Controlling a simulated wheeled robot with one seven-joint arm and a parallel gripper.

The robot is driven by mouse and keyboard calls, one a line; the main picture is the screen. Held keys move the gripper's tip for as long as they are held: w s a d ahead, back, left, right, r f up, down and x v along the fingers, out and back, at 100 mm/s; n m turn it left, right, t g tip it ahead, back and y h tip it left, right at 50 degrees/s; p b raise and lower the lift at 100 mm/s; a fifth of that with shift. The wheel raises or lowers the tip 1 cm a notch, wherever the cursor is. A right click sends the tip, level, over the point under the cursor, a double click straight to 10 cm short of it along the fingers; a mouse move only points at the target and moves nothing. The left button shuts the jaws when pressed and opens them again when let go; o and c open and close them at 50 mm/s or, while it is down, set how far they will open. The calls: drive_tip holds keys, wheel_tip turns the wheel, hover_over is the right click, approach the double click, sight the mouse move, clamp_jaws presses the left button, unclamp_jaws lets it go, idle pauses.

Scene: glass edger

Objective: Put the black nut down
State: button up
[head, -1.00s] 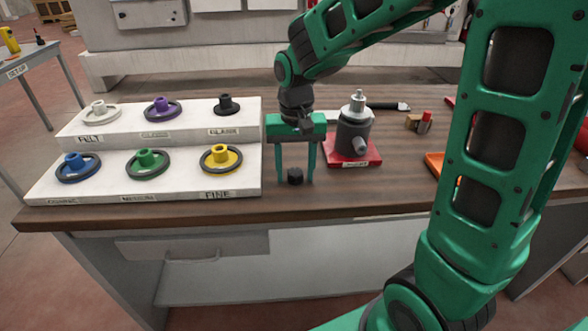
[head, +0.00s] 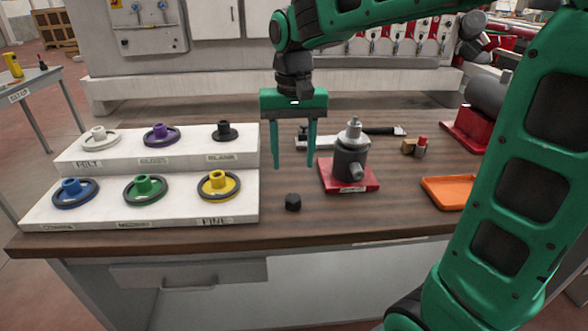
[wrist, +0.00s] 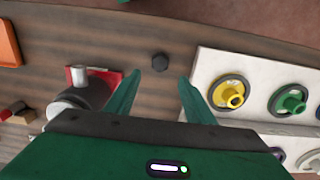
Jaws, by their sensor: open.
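The black nut (head: 293,202) rests on the wooden bench top, near the front edge, between the white stepped rack and the red-based spindle unit. In the wrist view the nut (wrist: 160,62) lies beyond the fingertips, in line with the gap between them. My gripper (head: 293,166) is open and empty, its two green fingers pointing down above and behind the nut. The gripper (wrist: 163,85) touches nothing that I can see.
The white rack (head: 85,216) at left holds several coloured wheels. The grey spindle unit on its red base (head: 366,187) stands right of the nut. An orange tray (head: 447,180) and small blocks (head: 409,146) lie further right.

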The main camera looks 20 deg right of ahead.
drive_tip(key=shift+r, duration=0.2)
drive_tip(key=s+d+f+m, duration=0.1)
drive_tip(key=s+d+f, duration=0.3)
drive_tip(key=s+d, duration=0.4)
drive_tip(key=s+d+f+m, duration=0.1)
drive_tip(key=s+d+f, duration=0.3)
drive_tip(key=s+d, duration=0.5)
drive_tip(key=s, duration=0.6)
drive_tip(key=shift+s+d+f+m, duration=0.2)
drive_tip(key=shift+s+m, duration=0.05)
drive_tip(key=shift+m, duration=0.15)
drive_tip(key=shift+w+f, duration=0.25)
drive_tip(key=shift+w, duration=0.4)
drive_tip(key=shift+c, duration=0.7)
